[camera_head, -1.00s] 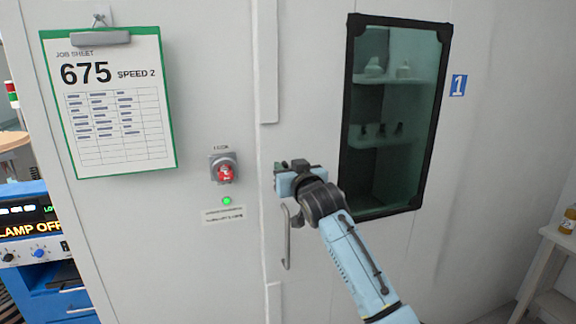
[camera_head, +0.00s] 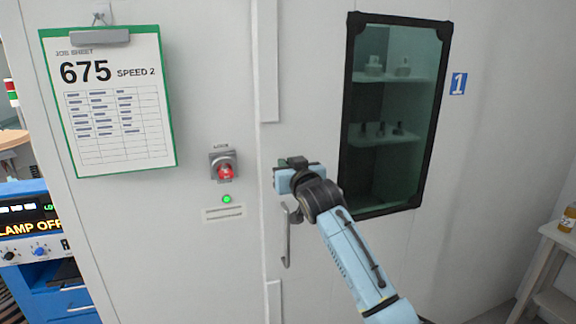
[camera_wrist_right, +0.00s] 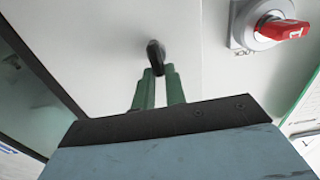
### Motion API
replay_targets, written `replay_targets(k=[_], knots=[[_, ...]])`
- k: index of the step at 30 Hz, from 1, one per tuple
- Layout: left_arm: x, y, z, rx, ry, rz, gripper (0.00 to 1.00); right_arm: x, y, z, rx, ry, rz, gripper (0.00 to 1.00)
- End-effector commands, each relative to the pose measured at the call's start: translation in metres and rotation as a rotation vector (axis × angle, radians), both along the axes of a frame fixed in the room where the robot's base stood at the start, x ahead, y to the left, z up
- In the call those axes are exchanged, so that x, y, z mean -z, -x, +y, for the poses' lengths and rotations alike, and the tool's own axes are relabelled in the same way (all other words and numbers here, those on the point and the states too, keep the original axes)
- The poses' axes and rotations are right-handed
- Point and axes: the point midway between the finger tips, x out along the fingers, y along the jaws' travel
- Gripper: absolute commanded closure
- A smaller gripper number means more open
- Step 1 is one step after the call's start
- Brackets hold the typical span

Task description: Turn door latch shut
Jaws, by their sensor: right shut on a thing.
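The door latch (camera_wrist_right: 155,52) is a small dark lever on the pale door, seen in the right wrist view. The green fingers of my right gripper (camera_wrist_right: 160,76) are shut on its lower end. In the head view my right gripper (camera_head: 282,168) is at the door's left edge, above the door handle (camera_head: 286,238), and its body hides the latch. The door (camera_head: 315,100) looks flush with the wall panel beside it. My left gripper is not in view.
A red rotary switch (camera_head: 225,171) and a lit green lamp (camera_head: 227,199) sit left of the latch. A dark-framed window (camera_head: 348,110) is to the right. A job sheet (camera_head: 115,110) hangs left. A blue instrument (camera_head: 30,220) and white stand (camera_head: 548,255) flank the door.

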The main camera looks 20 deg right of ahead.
Motion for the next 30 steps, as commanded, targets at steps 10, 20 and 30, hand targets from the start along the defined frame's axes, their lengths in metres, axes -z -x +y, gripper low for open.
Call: replay_targets(k=[10, 20, 30], knots=[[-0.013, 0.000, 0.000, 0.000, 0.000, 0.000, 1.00, -0.001, 0.000, 0.002, 0.001, 0.163, -0.005, 1.00], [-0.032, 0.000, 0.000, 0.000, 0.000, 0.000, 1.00, 0.000, 0.000, 0.007, 0.000, 0.464, -0.015, 1.00], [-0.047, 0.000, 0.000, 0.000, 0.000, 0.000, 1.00, 0.004, 0.000, 0.012, 0.000, 0.787, -0.026, 1.00]])
